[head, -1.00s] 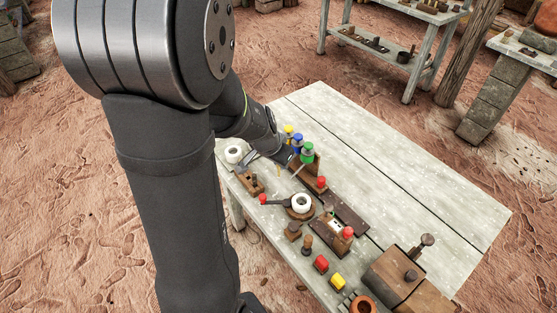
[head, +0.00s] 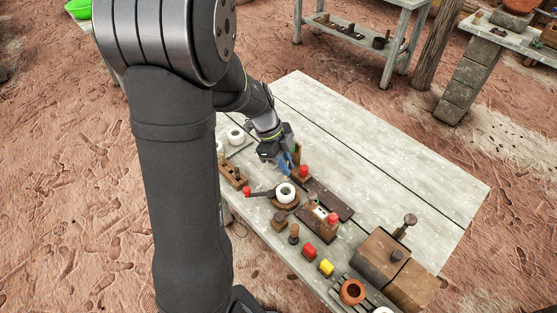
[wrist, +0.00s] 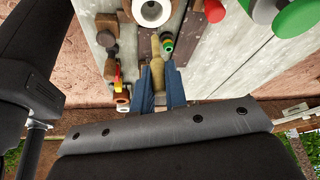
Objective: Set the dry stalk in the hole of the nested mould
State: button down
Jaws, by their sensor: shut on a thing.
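My gripper (head: 286,166) is low over the left part of the grey plank table (head: 400,165). In the wrist view its blue fingers (wrist: 158,92) are shut on a tan, tapering piece, which looks like the dry stalk (wrist: 157,72). The stalk's far end points away from the wrist, and I cannot tell whether it touches anything. A white ring with a dark hole (head: 285,193) sits on a brown round base, just in front of my gripper. It also shows at the top of the wrist view (wrist: 151,10). I cannot tell for certain whether this is the nested mould.
A red-knobbed wooden block (head: 303,172) stands close beside my gripper. Another white ring (head: 235,135) lies at the table's left end. The table's back half is clear.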

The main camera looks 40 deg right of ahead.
jog(key=shift+s+f+m, duration=0.1)
jog(key=shift+s+m, duration=0.1)
jog(key=shift+m, duration=0.2)
send_near(291, 194)
jog(key=shift+s+d+f, duration=0.55)
jog(key=shift+s+f, duration=0.05)
jog(key=shift+s, duration=0.25)
jog(key=shift+f, duration=2.3)
dwell(1.6)
jog(key=c, duration=0.9)
grip_release()
jog(key=shift+r, duration=3.5)
